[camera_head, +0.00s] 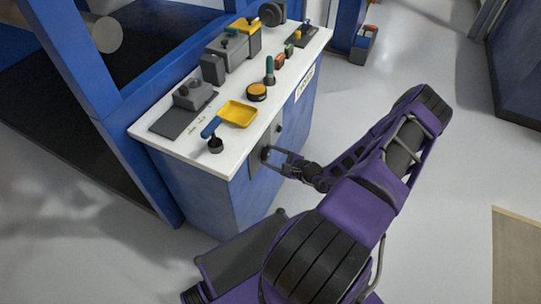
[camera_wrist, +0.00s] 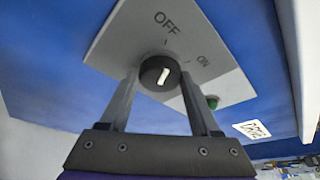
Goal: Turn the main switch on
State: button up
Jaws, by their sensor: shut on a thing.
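The main switch is a round black knob (camera_wrist: 160,74) with a white pointer mark, on a grey plate (camera_wrist: 118,45) marked OFF and ON. The pointer stands nearly straight up, tilted slightly right, closer to the OFF mark than to the ON mark at its right. My gripper (camera_wrist: 160,80) has one finger on each side of the knob and is shut on it. In the head view my gripper (camera_head: 268,154) reaches the front face of the blue cabinet (camera_head: 225,195); its fingers partly hide the knob there.
Above, the white cabinet top (camera_head: 190,145) carries a yellow tray (camera_head: 238,113), a blue-handled lever (camera_head: 211,127) and an orange button (camera_head: 257,90).

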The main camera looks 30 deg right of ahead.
jog(key=m+g+y, duration=0.1)
jog(key=m, duration=0.1)
jog(key=m+y+b, duration=0.1)
jog(key=m, duration=0.1)
jog(key=shift+w+d+g, duration=0.1)
jog(key=shift+d+g, duration=0.05)
jog(key=shift+g, duration=0.25)
jog(key=shift+m+g+y+b, duration=0.55)
jog(key=shift+m+y, duration=0.25)
jog(key=shift+m, duration=0.4)
jog(key=shift+d+m+y+b, duration=0.1)
jog(key=shift+m+y+b, duration=0.45)
jog(key=shift+m, duration=0.35)
jog(key=shift+g, duration=0.25)
jog(key=o, duration=1.4)
jog(key=shift+c, duration=0.2)
jog(key=p+v, duration=0.1)
jog(key=v, duration=1.6)
jog(key=shift+d, duration=0.2)
jog(key=shift+r, duration=0.1)
